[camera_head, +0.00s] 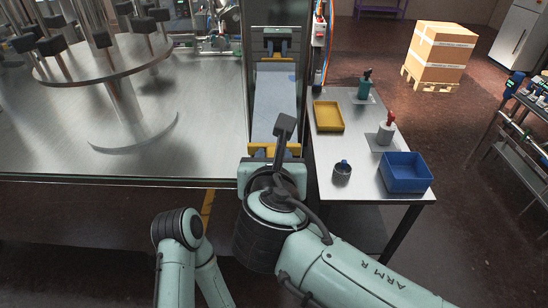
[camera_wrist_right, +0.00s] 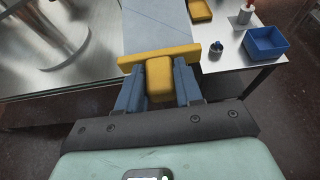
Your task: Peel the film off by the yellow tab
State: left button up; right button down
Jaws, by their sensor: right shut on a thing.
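The yellow tab (camera_wrist_right: 159,76) is a wide bar with a thick block in its middle. My right gripper (camera_wrist_right: 158,92) is shut on that block, one blue-grey finger on each side. In the head view the right gripper (camera_head: 272,157) is partly hidden behind its own wrist, and the tab's bar (camera_head: 262,149) shows just beyond it. The pale blue film (camera_head: 276,100) runs from the tab away from me along a narrow upright-framed panel (camera_head: 247,70). A second yellow bar (camera_head: 275,59) with gripper-like shapes at the far end looks like a reflection. My left gripper is out of view.
A steel table (camera_head: 190,130) with a round rack stands left. On the right a side table (camera_head: 345,185) bears a yellow tray (camera_head: 328,116), a blue bin (camera_head: 405,173), a small grey cup (camera_head: 342,173) and two bottles. Floor beyond it is open, with boxes (camera_head: 441,56) on a pallet.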

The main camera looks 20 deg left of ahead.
jog(key=s+d+r, duration=0.1)
jog(key=s+r, duration=0.3)
jog(key=r, duration=0.2)
jog(key=shift+s+d+r, duration=0.15)
jog(key=shift+s+r, duration=0.05)
jog(key=shift+s, duration=0.2)
dwell(0.5)
